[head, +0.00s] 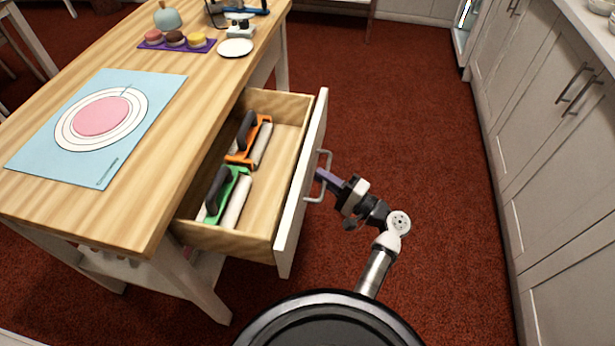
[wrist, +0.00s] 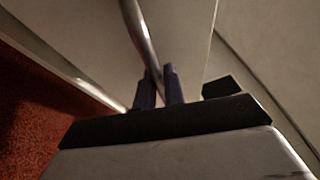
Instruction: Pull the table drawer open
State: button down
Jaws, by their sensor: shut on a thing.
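The table drawer (head: 303,190) stands well out from the wooden table (head: 175,130), with its white front facing right and its inside in plain view. A grey bar handle (head: 321,163) sits on the drawer front. My gripper (head: 322,174) is shut on the handle from the right side. In the wrist view the two dark purple fingers (wrist: 160,88) close around the handle bar (wrist: 138,30), with the pale drawer front (wrist: 185,35) behind it. The exact contact between fingers and bar is dark and partly hidden.
The drawer holds an orange-framed tool (head: 255,140) and a green-framed tool (head: 228,195). On the table are a blue mat (head: 155,85), a purple tray (head: 153,46) of small cakes and a white plate (head: 235,47). White cabinets (head: 545,130) line the right; red carpet (head: 430,130) lies clear between.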

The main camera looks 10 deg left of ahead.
jog(key=shift+s+d, duration=0.1)
jog(key=shift+d, duration=1.75)
jog(key=c, duration=1.5)
grip_release()
jog(key=b+v, duration=0.3)
jog(key=v, duration=1.1)
